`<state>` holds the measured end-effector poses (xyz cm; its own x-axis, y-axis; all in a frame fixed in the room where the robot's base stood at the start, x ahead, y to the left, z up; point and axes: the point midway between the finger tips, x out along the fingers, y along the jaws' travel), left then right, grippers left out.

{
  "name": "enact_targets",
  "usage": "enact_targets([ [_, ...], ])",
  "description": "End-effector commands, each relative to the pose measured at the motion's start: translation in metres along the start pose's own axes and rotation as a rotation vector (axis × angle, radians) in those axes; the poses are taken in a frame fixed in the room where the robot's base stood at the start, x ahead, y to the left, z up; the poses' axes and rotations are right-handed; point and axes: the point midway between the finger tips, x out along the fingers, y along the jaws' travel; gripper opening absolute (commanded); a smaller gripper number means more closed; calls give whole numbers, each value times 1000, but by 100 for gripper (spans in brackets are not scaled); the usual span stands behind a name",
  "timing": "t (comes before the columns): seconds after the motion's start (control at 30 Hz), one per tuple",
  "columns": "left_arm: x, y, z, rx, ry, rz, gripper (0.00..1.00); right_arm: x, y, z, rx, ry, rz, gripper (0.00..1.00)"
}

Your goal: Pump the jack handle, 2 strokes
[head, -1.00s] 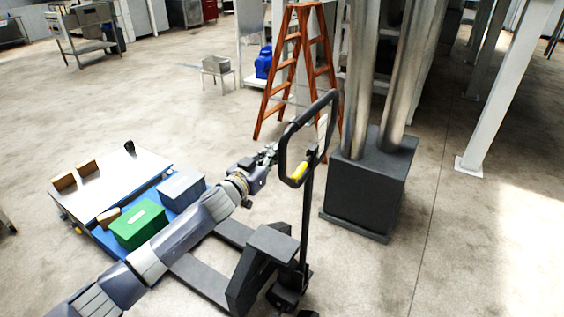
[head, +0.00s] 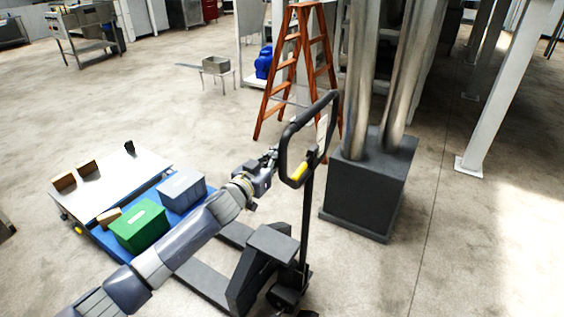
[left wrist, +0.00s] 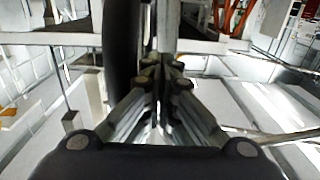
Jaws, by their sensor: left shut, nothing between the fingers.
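The jack handle (head: 284,150) is a black loop with a yellow lever (head: 299,171), on a dark upright shaft (head: 306,215) above the pallet jack's dark body (head: 264,262). It stands near upright. My left gripper (head: 272,155) is at the left side of the loop, with its fingers shut and nothing between them. In the left wrist view its closed fingers (left wrist: 160,72) are beside a thick black curved bar (left wrist: 122,60), which looks like the loop's side. I cannot tell whether they touch. My right gripper is not in view.
A low cart (head: 110,182) with a green box (head: 139,227) and a grey box (head: 182,190) stands at left. A dark block (head: 365,195) with metal columns stands close behind the handle at right. An orange ladder (head: 290,70) is behind. Open floor lies at right.

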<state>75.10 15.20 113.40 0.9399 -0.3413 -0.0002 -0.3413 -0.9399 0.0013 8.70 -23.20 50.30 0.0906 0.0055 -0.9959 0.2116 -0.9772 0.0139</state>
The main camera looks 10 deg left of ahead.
Motion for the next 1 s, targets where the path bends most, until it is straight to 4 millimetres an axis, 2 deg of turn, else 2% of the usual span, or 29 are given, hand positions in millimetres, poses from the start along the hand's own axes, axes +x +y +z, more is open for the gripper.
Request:
enact_targets([
  [0.1, 0, 26, -1, -6, 2, 5, 0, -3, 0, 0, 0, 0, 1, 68],
  [0.2, 0, 40, -1, -5, 1, 5, 0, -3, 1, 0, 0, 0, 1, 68],
  [0.6, 0, 47, -2, -2, 3, 4, 0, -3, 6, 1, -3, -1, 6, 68],
  [0.9, 0, 96, 2, -6, 3, 7, 0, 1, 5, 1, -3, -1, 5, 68],
  [1.0, 0, 103, 1, -4, 3, 5, 0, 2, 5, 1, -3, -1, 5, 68],
])
